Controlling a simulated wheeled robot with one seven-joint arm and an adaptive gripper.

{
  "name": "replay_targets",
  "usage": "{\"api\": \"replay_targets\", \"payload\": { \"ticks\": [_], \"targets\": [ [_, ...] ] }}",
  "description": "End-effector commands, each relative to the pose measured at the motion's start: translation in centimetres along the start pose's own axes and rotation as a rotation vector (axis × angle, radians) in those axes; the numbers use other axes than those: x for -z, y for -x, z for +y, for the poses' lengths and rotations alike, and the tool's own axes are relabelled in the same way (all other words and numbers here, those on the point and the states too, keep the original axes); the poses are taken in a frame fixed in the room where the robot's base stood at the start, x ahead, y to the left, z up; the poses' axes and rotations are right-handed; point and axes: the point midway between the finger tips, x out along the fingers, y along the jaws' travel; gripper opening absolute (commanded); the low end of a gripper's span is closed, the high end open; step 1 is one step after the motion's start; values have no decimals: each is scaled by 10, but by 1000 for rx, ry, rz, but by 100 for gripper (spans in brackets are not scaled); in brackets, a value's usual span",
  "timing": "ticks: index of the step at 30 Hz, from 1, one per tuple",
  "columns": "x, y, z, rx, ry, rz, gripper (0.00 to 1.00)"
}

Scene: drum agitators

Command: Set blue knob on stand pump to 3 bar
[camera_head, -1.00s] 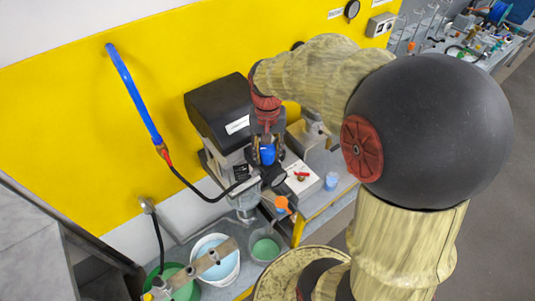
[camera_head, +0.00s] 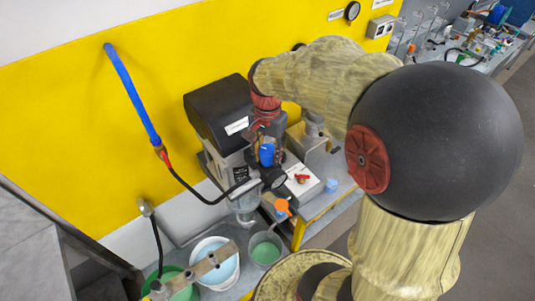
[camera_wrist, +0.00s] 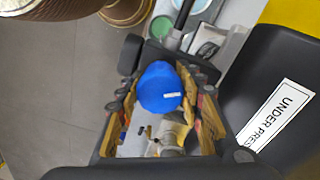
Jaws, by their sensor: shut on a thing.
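The stand pump (camera_head: 218,118) has a black cover with a white label and a grey body against the yellow wall. Its blue knob (camera_head: 267,154) sits on the front right side. My gripper (camera_head: 266,140) reaches down over the knob and is shut on it. In the wrist view the blue knob (camera_wrist: 160,88) lies between my fingers (camera_wrist: 161,98) and shows a small white mark. A dark round part (camera_head: 273,178), perhaps the gauge, is just below the knob; no reading is legible. The pump's cover (camera_wrist: 285,70) in the wrist view carries a label beginning "UNDER PRES".
A white box with a red handle (camera_head: 301,179) stands close right of the knob. An orange-capped part (camera_head: 282,207) and buckets, one white (camera_head: 198,250), are in front. A blue-and-black hose (camera_head: 133,93) hangs at the left. Grey floor is free at the right.

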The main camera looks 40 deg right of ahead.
Motion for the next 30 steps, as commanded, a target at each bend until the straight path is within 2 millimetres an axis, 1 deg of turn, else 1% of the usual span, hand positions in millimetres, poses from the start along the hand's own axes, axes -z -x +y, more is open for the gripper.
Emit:
{"api": "replay_targets", "payload": {
  "ticks": [10, 11, 21, 30],
  "targets": [
    [0, 0, 0, 1, -2, 1, 11],
    [0, 0, 0, 1, -2, 1, 37],
    [0, 0, 0, 1, -2, 1, 56],
    [0, 1, 0, 0, -1, 0, 57]
  ]
}}
